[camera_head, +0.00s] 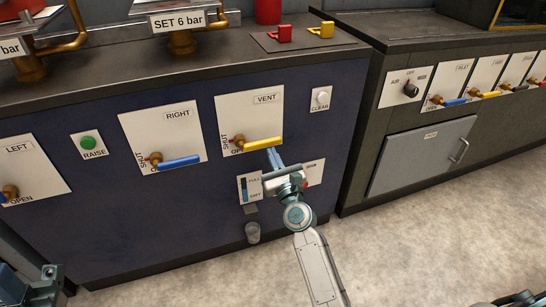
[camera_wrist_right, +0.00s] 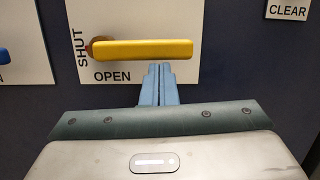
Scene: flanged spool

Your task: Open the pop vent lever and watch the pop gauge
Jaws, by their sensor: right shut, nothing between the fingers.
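The vent lever (camera_head: 262,144) is a yellow handle on a white plate labelled VENT on the blue cabinet front. It lies horizontal, pointing right, alongside the word OPEN; SHUT runs upright at its left. It also shows in the right wrist view (camera_wrist_right: 143,49). My right gripper (camera_head: 272,152) is shut and empty, its blue fingertips (camera_wrist_right: 158,67) just below the lever's middle. I cannot tell if they touch it. No gauge dial labelled pop shows; the fittings above the SET 6 bar sign (camera_head: 178,22) are cut off. My left gripper is not clearly visible.
Blue levers sit on the RIGHT plate (camera_head: 160,125) and LEFT plate (camera_head: 30,166). A green RAISE button (camera_head: 88,143) and a CLEAR button (camera_head: 321,98) are nearby. A FULL-marked panel (camera_head: 244,196) is beside my right wrist. The grey cabinet (camera_head: 385,150) stands right; floor in front is clear.

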